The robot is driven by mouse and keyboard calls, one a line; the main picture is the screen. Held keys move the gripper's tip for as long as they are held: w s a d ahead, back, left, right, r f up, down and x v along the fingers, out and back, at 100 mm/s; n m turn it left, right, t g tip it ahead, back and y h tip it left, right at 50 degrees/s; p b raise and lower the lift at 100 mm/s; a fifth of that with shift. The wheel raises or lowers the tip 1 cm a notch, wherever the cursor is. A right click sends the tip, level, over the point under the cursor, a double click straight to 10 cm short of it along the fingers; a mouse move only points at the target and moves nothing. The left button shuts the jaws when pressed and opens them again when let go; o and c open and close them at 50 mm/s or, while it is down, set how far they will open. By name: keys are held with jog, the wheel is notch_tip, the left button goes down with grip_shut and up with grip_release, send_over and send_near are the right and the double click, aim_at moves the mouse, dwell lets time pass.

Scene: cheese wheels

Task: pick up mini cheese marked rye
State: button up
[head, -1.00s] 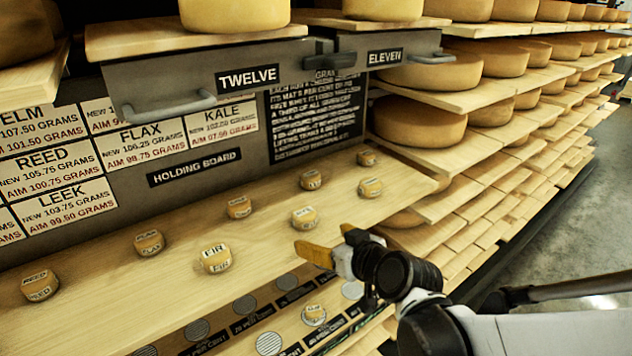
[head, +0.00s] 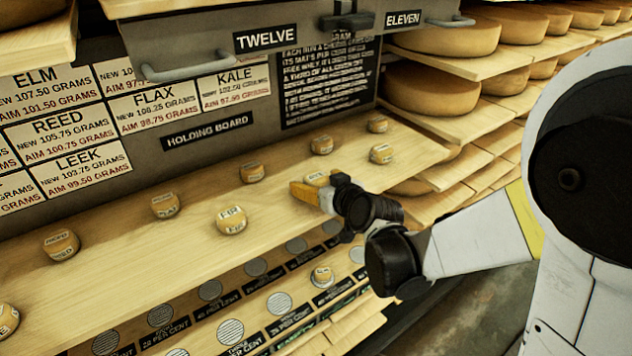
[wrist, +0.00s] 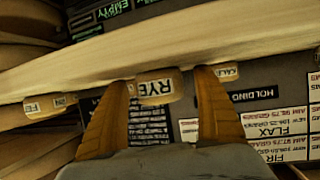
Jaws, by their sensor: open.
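The mini cheese marked RYE (wrist: 157,87) is a small pale-orange wheel with a white label. In the wrist view, where the scene appears upside down, it sits between the two orange fingers of my gripper (wrist: 165,82). My gripper is open, with a finger on each side of it; I cannot tell whether either touches. In the head view my gripper (head: 305,192) is low at the front of the holding board (head: 290,215) and partly hides this cheese (head: 317,177); only its top shows.
A cheese marked FIR (head: 231,220) sits to the left on the board. Other mini cheeses stand behind and to the right, such as one at the right (head: 381,153). A lower ledge (head: 323,297) with labelled discs holds another mini cheese (head: 322,276). Drawer handles (head: 180,70) jut out above.

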jog(key=shift+c, duration=0.3)
jog(key=c, duration=1.3)
jog(key=shift+o, duration=0.2)
